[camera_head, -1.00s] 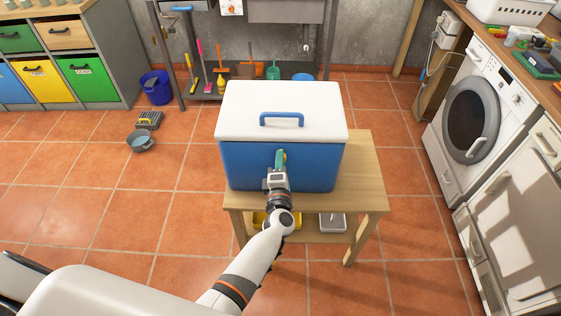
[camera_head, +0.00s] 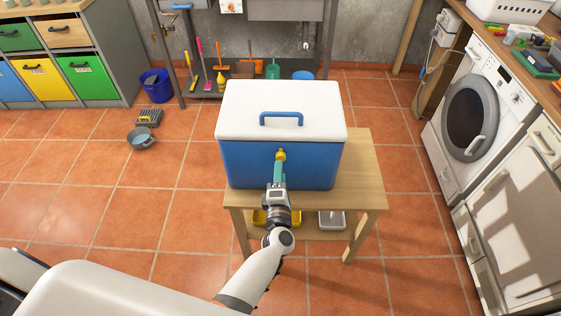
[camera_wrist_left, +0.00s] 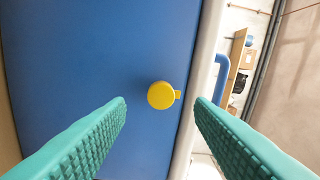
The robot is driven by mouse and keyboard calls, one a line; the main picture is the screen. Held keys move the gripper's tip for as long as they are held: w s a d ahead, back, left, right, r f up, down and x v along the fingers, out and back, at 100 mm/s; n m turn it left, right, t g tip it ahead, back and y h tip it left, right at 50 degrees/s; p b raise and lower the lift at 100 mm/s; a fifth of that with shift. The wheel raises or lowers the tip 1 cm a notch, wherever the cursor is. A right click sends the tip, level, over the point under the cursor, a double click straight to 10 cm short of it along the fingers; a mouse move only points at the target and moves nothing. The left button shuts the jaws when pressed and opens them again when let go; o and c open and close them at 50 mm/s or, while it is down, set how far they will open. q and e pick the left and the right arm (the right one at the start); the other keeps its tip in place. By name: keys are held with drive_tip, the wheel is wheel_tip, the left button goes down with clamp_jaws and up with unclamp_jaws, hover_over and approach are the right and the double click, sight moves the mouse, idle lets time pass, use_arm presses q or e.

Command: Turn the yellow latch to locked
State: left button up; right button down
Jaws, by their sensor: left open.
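The yellow latch (camera_head: 281,154) is on the front of the blue cooler box (camera_head: 235,165), just under the white lid (camera_head: 245,105). In the left wrist view the latch (camera_wrist_left: 161,95) is a round yellow knob with a small tab pointing right, toward the lid's pale edge. My left gripper (camera_head: 279,167) has teal fingers and points at the cooler front from the near side. In the left wrist view its fingers (camera_wrist_left: 161,103) are spread, one on each side of the latch, with gaps and nothing held. My right gripper is not in view.
The cooler stands on a small wooden table (camera_head: 365,190), with a lower shelf holding a yellow tray and a grey one. A washing machine (camera_head: 500,85) stands at the right. A blue bucket (camera_head: 157,87) and a bowl (camera_head: 141,139) are on the open tiled floor at left.

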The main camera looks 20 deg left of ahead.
use_arm(q)
drive_tip(key=v, duration=0.7)
drive_tip(key=shift+p, duration=0.35)
drive_tip(key=s+d+f+m+g+h, duration=0.1)
drive_tip(key=s+f+m+g+h, duration=0.1)
drive_tip(key=s+f+m, duration=0.45)
drive_tip(key=s+f+m+g+h, duration=0.1)
drive_tip(key=f+m+g+h, duration=0.15)
drive_tip(key=f, duration=0.65)
drive_tip(key=s+d+f+m+g+h, duration=0.1)
drive_tip(key=s+f+m+g+h, duration=0.1)
drive_tip(key=s+f+m, duration=0.35)
drive_tip(key=s+a+f+m+g, duration=0.3)
drive_tip(key=s+a+f, duration=0.1)
drive_tip(key=s, duration=0.4)
drive_tip(key=s+a+f+m+g+y, duration=0.1)
drive_tip(key=s+a+f+m+g, duration=0.2)
drive_tip(key=s+f, duration=0.4)
drive_tip(key=s+a+f+m+g, duration=0.4)
drive_tip(key=s+a+f+m, duration=0.1)
drive_tip(key=s, duration=0.6)
drive_tip(key=shift+s+f, duration=0.25)
drive_tip(key=shift+f, duration=0.4)
